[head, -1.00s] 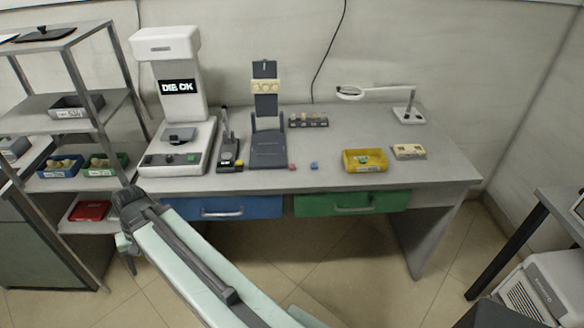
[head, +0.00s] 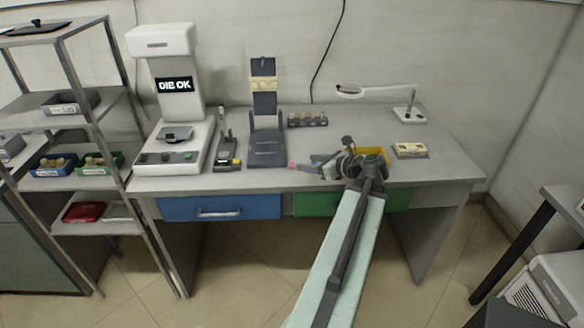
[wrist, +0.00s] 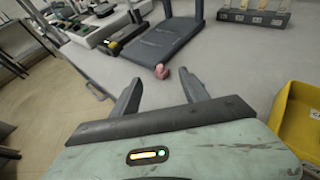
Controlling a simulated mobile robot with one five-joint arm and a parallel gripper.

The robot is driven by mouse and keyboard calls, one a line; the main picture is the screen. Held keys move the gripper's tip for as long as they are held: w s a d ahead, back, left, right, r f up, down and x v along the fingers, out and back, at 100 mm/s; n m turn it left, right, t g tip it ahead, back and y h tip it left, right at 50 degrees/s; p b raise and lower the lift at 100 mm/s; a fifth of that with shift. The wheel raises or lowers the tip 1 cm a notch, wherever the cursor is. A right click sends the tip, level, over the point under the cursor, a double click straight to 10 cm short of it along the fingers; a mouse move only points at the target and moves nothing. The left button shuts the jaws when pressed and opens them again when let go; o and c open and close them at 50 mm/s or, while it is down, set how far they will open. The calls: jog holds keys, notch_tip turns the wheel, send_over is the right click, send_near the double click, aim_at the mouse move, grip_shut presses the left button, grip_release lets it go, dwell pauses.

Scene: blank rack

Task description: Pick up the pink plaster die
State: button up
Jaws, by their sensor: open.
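The pink plaster die (head: 292,164) lies near the table's front edge, just in front of the grey stand. In the wrist view the pink die (wrist: 161,71) sits ahead of my fingertips, roughly midway between them. My gripper (wrist: 160,84) is open and empty. In the head view my gripper (head: 316,162) is over the table's front, to the right of the die and pointing left at it.
The yellow bin (wrist: 300,125) is close on the gripper's right and partly hidden by my arm in the head view. The grey stand (head: 267,148) is just behind the die. A row of small pieces (head: 307,119) stands further back. The table's middle is clear.

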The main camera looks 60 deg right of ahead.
aim_at(293, 162)
jog(key=shift+f+b+x, duration=0.2)
jog(key=shift+b+x, duration=1.5)
jog(key=shift+x, duration=2.25)
jog(key=shift+s+r, duration=0.1)
jog(key=shift+s, duration=0.05)
jog(key=shift+c, duration=0.3)
grip_shut()
notch_tip(293, 162, up, 10)
jog(key=p, duration=1)
